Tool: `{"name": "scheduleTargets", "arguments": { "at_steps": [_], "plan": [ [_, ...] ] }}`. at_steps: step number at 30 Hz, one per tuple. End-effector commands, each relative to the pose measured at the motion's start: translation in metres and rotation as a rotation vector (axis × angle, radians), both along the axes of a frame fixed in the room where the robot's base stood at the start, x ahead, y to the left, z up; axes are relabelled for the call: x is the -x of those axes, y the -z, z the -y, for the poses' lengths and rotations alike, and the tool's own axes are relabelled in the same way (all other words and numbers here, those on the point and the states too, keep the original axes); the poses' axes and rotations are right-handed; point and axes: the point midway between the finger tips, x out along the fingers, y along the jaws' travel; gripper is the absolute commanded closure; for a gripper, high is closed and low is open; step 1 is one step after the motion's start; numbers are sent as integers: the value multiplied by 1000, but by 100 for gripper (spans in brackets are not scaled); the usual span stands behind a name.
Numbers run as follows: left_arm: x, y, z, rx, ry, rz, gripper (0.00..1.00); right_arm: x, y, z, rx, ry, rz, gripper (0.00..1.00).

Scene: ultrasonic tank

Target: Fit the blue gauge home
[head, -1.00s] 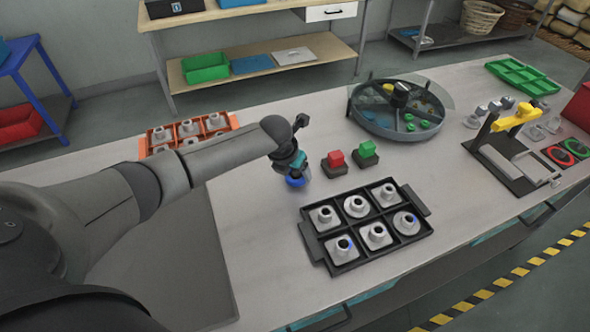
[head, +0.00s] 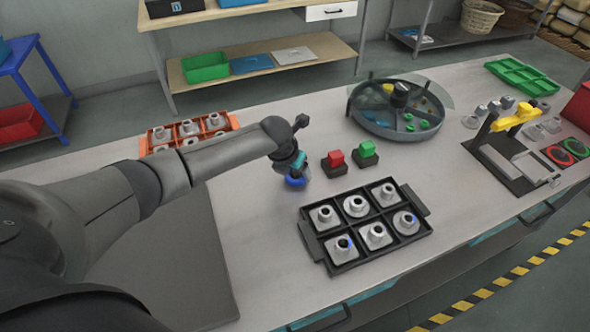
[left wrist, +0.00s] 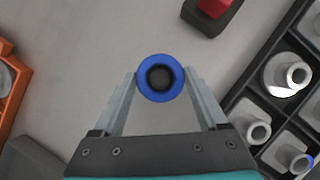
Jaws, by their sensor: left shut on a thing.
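The blue gauge (head: 294,182) is a blue ring with a dark centre. In the left wrist view the blue gauge (left wrist: 160,78) sits between the fingertips. My left gripper (head: 293,174) is shut on it and holds it over the bare table, left of the black tray; its height above the table is hard to tell. The left gripper's fingers (left wrist: 161,90) show on both sides of the ring. The black tray (head: 324,262) has several compartments with grey fittings. Blue marks show on the front-left fitting (head: 341,247) and the right-hand fitting (head: 406,223). My right gripper is not in view.
A red block (head: 336,158) and a green block (head: 366,148) stand on dark bases behind the tray. An orange tray (head: 159,147) with grey fittings is at the back left. A round divided tank (head: 375,126) stands farther back. Bare table lies around the gripper.

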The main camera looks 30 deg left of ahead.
Motion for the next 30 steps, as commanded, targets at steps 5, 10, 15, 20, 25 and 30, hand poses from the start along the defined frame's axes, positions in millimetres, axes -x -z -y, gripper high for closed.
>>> {"name": "scheduleTargets", "arguments": {
  "at_steps": [5, 10, 15, 20, 25, 30],
  "plan": [
    [0, 0, 0, -1, 0, 1, 98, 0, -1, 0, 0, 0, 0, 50],
    [0, 1, 0, -1, 0, 0, 98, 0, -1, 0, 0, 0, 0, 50],
    [0, 1, 0, -1, 0, 0, 20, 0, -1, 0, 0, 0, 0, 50],
    [0, 1, 0, 0, 0, -1, 2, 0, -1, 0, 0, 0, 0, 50],
    [0, 1, 0, 0, 0, -1, 0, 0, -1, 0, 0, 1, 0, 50],
    [2, -1, 0, -1, 0, -2, 0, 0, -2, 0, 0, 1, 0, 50]
  ]
}}
